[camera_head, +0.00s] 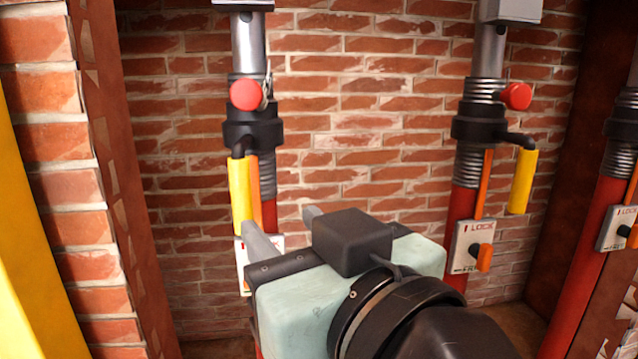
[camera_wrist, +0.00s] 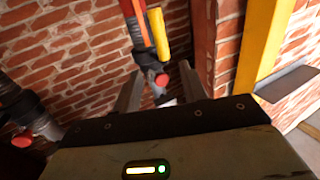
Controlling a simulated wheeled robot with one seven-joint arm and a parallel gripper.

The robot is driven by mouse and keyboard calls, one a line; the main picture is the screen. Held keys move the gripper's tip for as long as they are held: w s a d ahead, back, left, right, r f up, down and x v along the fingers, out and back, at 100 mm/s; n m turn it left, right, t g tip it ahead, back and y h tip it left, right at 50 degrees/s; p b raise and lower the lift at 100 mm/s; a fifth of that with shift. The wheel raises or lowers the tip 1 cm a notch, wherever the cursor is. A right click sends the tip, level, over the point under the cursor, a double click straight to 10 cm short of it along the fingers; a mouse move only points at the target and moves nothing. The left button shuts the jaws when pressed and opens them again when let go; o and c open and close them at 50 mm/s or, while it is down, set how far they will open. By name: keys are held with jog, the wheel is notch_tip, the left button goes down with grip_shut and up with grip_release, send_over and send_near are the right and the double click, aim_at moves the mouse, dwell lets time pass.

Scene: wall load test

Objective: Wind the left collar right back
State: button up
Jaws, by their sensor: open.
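The left prop has a black collar (camera_head: 252,130) on a threaded steel tube. A yellow handle (camera_head: 240,190) hangs down from the collar's left front, and a red knob (camera_head: 246,95) sits just above. In the wrist view, seen roughly upside down, the collar (camera_wrist: 148,57), yellow handle (camera_wrist: 157,32) and red knob (camera_wrist: 162,79) show beyond the fingers. The gripper body partly hides the left lock box (camera_head: 240,262).
A third prop (camera_head: 590,240) is at the right edge. Brick wall (camera_head: 350,120) closes the back; a yellow post (camera_head: 25,260) stands at left.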

aim_at(242, 188)
jog(key=w+p, duration=0.1)
jog(key=p, duration=0.3)
jog(key=a+p, duration=0.1)
jog(key=p, duration=0.2)
jog(key=shift+w+a+r+p, duration=0.2)
jog(key=shift+w+r+p, duration=0.15)
jog(key=shift+w+p, duration=0.05)
jog(key=shift+a+p, duration=0.1)
jog(key=shift+p, duration=1)
jog(key=x, duration=1.1)
jog(key=shift+w+a+f, duration=0.25)
jog(key=shift+w+f, duration=0.05)
jog(key=shift+f, duration=0.05)
grip_shut()
jog(key=shift+s, duration=0.1)
